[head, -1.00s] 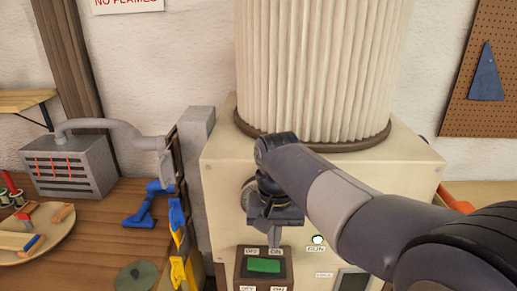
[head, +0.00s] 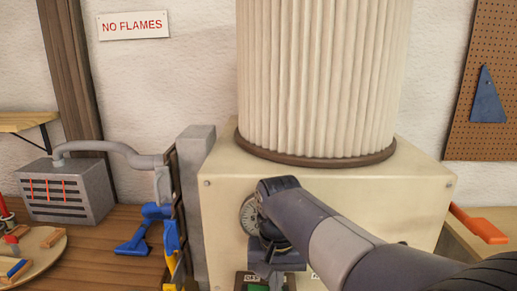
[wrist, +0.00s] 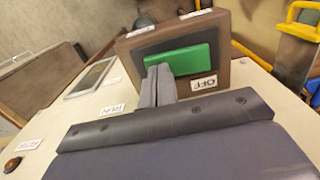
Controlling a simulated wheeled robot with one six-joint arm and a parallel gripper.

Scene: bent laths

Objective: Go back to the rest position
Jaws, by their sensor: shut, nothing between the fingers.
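My gripper (wrist: 158,85) shows in the wrist view with its two grey fingers together and nothing between them. The fingertips are in front of a green rocker switch (wrist: 185,57) on a brown switch box (wrist: 233,65). I cannot tell whether they touch it. An "OFF" label (wrist: 204,85) is beside the switch. In the head view my arm reaches in from the lower right to the front of a cream cabinet (head: 330,190). My fingertips are hard to make out there. Only the top of the green switch (head: 257,288) shows at the bottom edge.
A pleated filter drum (head: 320,80) stands on the cabinet, and a round gauge (head: 249,214) is on its front. A grey post (head: 192,190) and a wooden bench (head: 110,240) with a grey slotted box (head: 65,192) are at left. An orange-handled thing (head: 480,226) lies at right.

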